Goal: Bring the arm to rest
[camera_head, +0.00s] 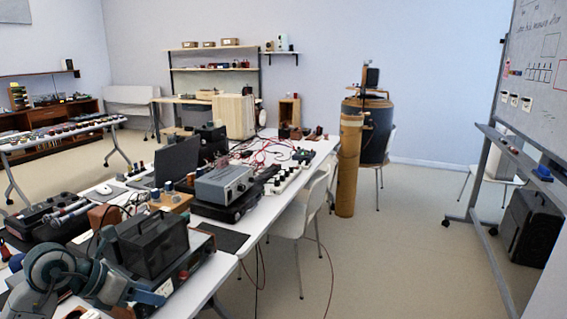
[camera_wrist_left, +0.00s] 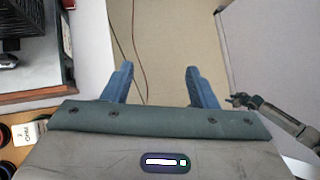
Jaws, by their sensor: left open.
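My left gripper (camera_head: 138,272) is at the lower left of the head view, over the near end of the long white table (camera_head: 232,243). It is close in front of a dark boxy instrument (camera_head: 152,246); I cannot tell whether they touch. In the left wrist view, the two blue fingers of the left gripper (camera_wrist_left: 162,78) stand wide apart. Between them are only beige floor and a thin cable, so it is open and empty.
A grey instrument (camera_head: 223,184), a laptop (camera_head: 177,160) and many cables crowd the table. White chairs (camera_head: 297,218) stand along its right side. A whiteboard on a wheeled stand (camera_head: 538,75) is at the right. Open floor (camera_head: 400,255) lies between.

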